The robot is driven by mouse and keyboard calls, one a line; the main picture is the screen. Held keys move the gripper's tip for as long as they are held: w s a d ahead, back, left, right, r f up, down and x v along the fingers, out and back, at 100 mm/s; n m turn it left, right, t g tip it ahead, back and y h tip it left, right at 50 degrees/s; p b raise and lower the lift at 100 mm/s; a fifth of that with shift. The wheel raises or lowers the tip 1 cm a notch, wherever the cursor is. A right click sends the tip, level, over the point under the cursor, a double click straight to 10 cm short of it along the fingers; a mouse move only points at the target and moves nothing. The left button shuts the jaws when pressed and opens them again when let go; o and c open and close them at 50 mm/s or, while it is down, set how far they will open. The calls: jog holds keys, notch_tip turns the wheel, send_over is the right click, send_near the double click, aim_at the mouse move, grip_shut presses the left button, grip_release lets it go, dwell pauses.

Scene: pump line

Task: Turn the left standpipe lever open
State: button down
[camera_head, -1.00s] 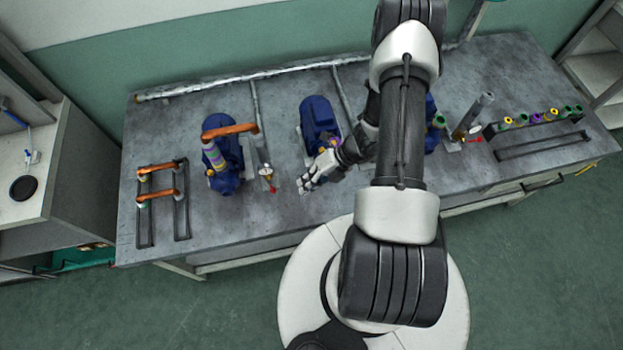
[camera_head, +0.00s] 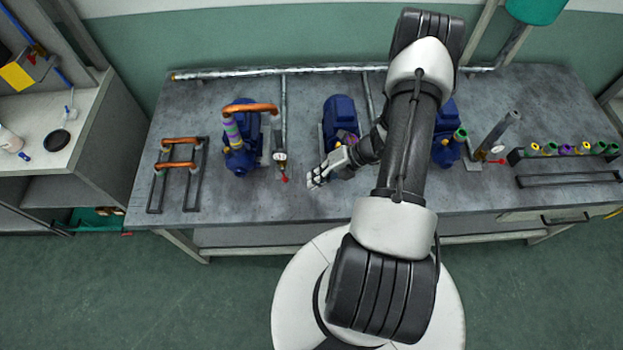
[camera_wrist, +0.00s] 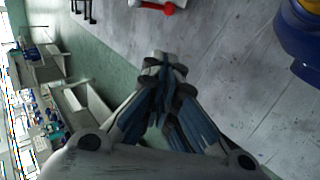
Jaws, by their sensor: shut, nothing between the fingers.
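The left standpipe lever (camera_head: 285,179) is a small red handle low on the left standpipe (camera_head: 280,158), beside the left blue pump. In the wrist view a red lever end (camera_wrist: 169,9) shows at the top edge, cut off by the frame. My gripper (camera_head: 314,181) is just right of the lever in the head view, apart from it, above the front part of the bench. In the wrist view my gripper (camera_wrist: 165,68) has its fingertips together with nothing between them.
The left blue pump (camera_head: 239,150) carries a copper pipe (camera_head: 251,108). A middle blue pump (camera_head: 340,117) stands behind my gripper. A copper-pipe rack (camera_head: 160,182) is at the left. A right standpipe (camera_head: 497,136) has its own red lever. The bench front (camera_head: 255,205) is clear.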

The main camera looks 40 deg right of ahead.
aim_at(284, 176)
jog(key=b+x, duration=0.1)
jog(key=x, duration=0.5)
jog(key=shift+f, duration=0.15)
jog(key=w+f, duration=0.1)
jog(key=w+f+b, duration=0.1)
jog(key=shift+w+a, duration=0.3)
jog(key=shift+w, duration=0.1)
jog(key=shift+w+f, duration=0.15)
jog(key=shift+w, duration=0.3)
jog(key=shift+w+a+f+b, duration=0.2)
jog(key=shift+w+f+b, duration=0.2)
jog(key=shift+b, duration=0.15)
jog(key=shift+r, duration=0.1)
jog(key=shift+d, duration=0.1)
